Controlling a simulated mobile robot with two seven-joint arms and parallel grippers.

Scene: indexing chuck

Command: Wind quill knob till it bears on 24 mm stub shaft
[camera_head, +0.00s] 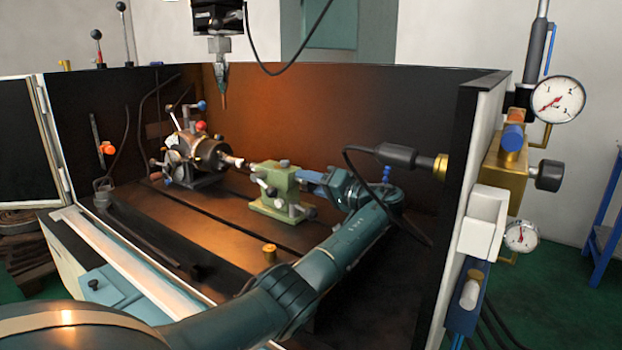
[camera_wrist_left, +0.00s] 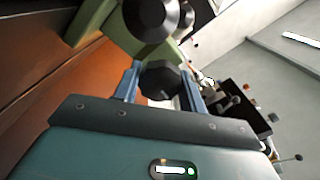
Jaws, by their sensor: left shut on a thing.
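The green tailstock (camera_head: 275,188) stands on the slotted bed, facing the indexing chuck (camera_head: 208,155) to its left. A short pale stub shaft (camera_head: 234,163) sticks out of the chuck toward the tailstock. Whether the quill touches its end is too small to tell. My left gripper (camera_head: 308,177) comes in from the right, behind the tailstock. In the left wrist view its blue fingers are shut on a dark faceted quill knob (camera_wrist_left: 160,81), one on each side. In the head view the gripper hides that knob. My right gripper is in neither view.
Another dark round knob (camera_wrist_left: 152,17) sits close beyond the held one. A probe-like tool (camera_head: 222,80) hangs above the bed. A brass post (camera_head: 269,252) stands near my left arm. The enclosure's right wall carries dial gauges (camera_head: 556,99) and a black fitting (camera_head: 398,155).

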